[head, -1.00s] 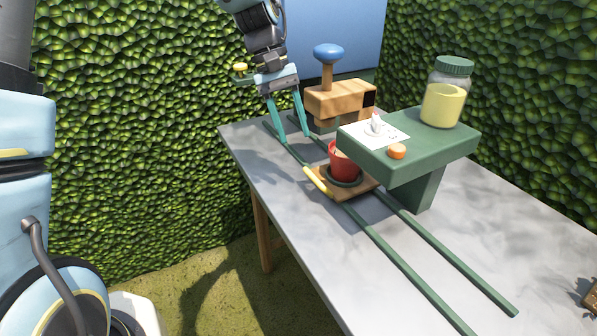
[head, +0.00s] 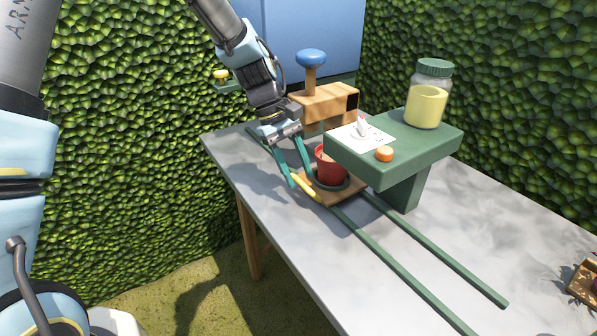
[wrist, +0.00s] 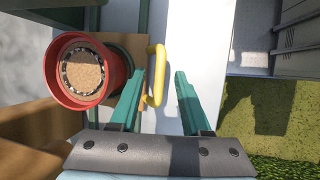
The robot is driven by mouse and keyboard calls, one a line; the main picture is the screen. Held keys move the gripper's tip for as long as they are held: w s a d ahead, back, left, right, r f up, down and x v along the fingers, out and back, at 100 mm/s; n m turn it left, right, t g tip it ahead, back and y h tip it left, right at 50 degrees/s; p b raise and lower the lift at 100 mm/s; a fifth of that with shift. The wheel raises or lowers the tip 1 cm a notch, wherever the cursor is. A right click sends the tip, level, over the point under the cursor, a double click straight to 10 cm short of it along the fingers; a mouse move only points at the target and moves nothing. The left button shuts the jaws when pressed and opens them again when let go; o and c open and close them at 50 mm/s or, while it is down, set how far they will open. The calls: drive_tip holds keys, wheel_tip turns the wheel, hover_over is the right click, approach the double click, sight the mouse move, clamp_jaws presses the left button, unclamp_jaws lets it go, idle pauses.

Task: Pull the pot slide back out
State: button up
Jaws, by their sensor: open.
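The pot slide (head: 347,196) is a small wooden board on two green rails, with a yellow handle (head: 305,187) on its near-left edge. A red pot (head: 327,168) stands upright on it, partly under the green stand. In the wrist view the red pot (wrist: 88,72) shows brown filling, and the yellow handle (wrist: 156,75) lies ahead of the fingertips, nearer the left one. My gripper (head: 300,178) is open and empty, with its fingers pointing down close to the handle. Whether a finger touches the handle, I cannot tell.
The green rails (head: 400,270) run along the grey table (head: 270,215). A green stand (head: 400,145) overhangs the slide and carries a jar (head: 427,95), a white card and an orange button (head: 384,153). A wooden block device (head: 325,103) with a blue knob stands behind.

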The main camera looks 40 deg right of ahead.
drive_tip(key=shift+s+f, duration=0.2)
drive_tip(key=shift+f, duration=0.25)
clamp_jaws()
drive_tip(key=shift+s, duration=0.1)
idle(1.1)
